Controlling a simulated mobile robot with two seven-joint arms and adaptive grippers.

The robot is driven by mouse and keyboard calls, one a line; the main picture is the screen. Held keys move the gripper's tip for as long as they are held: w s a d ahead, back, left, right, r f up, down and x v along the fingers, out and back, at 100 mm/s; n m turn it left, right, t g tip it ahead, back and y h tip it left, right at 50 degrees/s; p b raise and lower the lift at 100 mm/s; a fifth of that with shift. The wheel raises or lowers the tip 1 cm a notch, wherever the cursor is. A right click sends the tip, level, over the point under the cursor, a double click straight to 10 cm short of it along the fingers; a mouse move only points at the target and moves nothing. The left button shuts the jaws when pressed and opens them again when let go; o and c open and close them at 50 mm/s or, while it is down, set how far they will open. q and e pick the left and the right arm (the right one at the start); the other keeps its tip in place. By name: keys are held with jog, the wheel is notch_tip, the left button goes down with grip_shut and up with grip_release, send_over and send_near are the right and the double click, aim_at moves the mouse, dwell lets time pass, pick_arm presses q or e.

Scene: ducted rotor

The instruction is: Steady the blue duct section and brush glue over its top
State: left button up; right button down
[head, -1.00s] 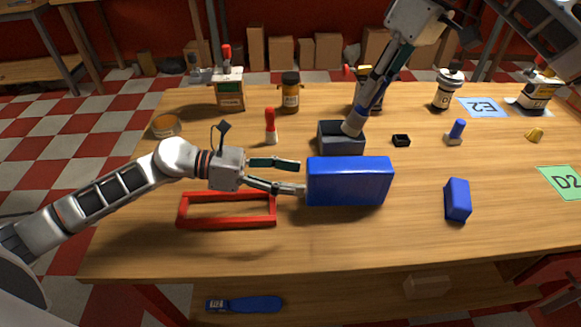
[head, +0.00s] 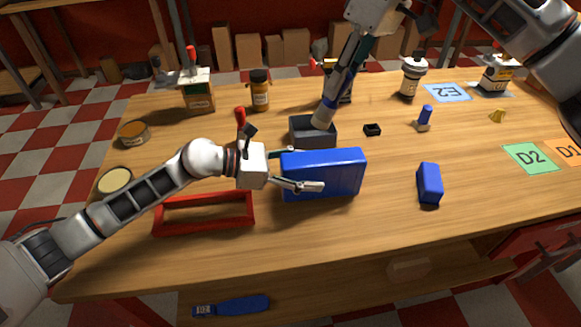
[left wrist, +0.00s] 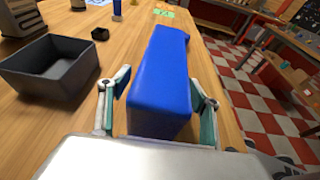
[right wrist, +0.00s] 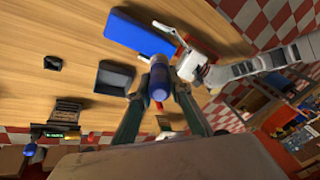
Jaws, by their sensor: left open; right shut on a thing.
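The blue duct section (head: 335,178) is a long block standing on the table, centre of the head view. My left gripper (head: 303,171) is open with one finger on each side of the block's left end. In the left wrist view the block (left wrist: 160,90) lies between the two fingers, with a gap at the right finger; contact at the left one is unclear. My right gripper (head: 347,78) is shut on a blue-handled brush (head: 326,108), whose pale lower end is over or in the dark grey open tray (head: 313,141). Its bristle tip is hidden.
A red rectangular frame (head: 205,229) lies left of the block, under my left arm. A smaller blue block (head: 429,184) lies to the right. A small black box (head: 372,129) and a blue-topped item (head: 425,118) stand behind. Bottles line the back edge. Front right is clear.

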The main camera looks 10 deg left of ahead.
pick_arm(q)
jog(key=shift+w+d+f, duration=0.2)
jog(key=shift+w+d, duration=0.05)
jog(key=shift+d, duration=0.4)
jog(key=c, duration=1.3)
jog(key=shift+c, duration=0.2)
